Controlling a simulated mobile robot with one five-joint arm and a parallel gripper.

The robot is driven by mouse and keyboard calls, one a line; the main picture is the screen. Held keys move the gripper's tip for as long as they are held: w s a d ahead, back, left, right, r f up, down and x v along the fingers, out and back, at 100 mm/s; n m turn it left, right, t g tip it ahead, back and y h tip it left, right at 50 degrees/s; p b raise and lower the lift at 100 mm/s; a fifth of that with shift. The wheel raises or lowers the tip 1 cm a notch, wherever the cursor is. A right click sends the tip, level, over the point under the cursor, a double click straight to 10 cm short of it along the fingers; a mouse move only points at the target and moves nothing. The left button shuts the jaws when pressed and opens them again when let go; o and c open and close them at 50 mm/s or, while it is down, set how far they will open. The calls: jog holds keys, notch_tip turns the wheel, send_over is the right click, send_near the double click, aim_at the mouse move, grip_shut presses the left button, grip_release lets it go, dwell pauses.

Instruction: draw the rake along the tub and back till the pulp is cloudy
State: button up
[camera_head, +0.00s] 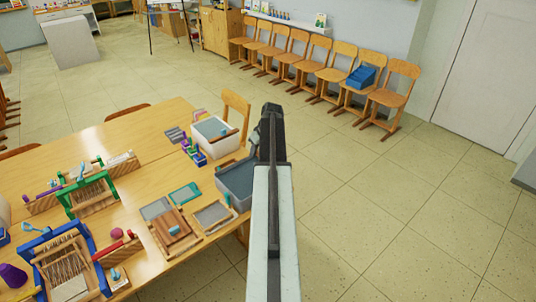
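A white tub (198,140) stands at the far right corner of the wooden table, with blue-grey contents. A grey tub (240,203) stands nearer, at the table's right edge, with a bluish surface inside. My arm reaches up the middle of the picture, and its dark end, my gripper (271,112), is to the right of the white tub in this view. The fingers are too dark and small to read. My arm hides part of the grey tub's right side.
Framed screens (212,215) and a wooden press-like board (173,230) lie left of the grey tub. Looms (88,195) stand farther left. A chair (235,110) stands behind the white tub. The floor (380,215) to the right is clear.

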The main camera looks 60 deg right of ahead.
jog(key=s+d, duration=0.5)
jog(key=d, duration=0.1)
jog(key=b+x, duration=0.7)
jog(key=shift+w+f, duration=0.1)
jog(key=shift+w, duration=0.35)
grip_shut()
dwell(0.6)
